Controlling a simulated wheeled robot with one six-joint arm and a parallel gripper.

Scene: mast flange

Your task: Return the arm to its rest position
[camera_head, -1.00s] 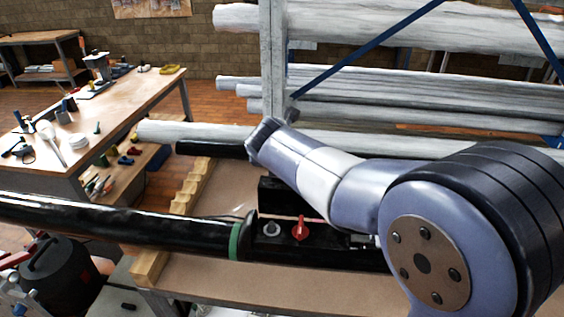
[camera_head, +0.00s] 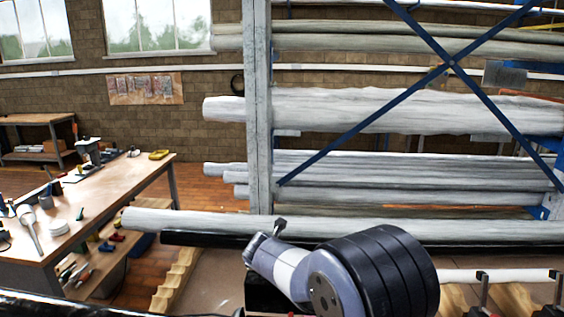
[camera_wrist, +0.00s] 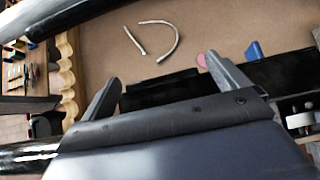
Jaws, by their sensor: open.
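My arm (camera_head: 290,268) shows at the bottom middle of the head view, with its blue-grey links and a large black ribbed joint. In the wrist view my gripper (camera_wrist: 163,68) has its two dark fingers wide apart with nothing between them. It is above a brown bench top (camera_wrist: 225,25). A black block (camera_wrist: 160,90) lies just beyond the gripper's body, between the fingers in the picture. A curved pale piece (camera_wrist: 172,45) and a short pale piece (camera_wrist: 135,42) lie farther off on the bench top. The gripper's body hides what is below it.
A rack post (camera_head: 258,120) and wrapped long rolls (camera_head: 380,108) stand behind the arm. A black tube (camera_head: 200,239) lies near the notched wooden strip (camera_head: 176,285). A workbench (camera_head: 105,205) with tools is at left. A blue item (camera_wrist: 254,50) is near the right finger.

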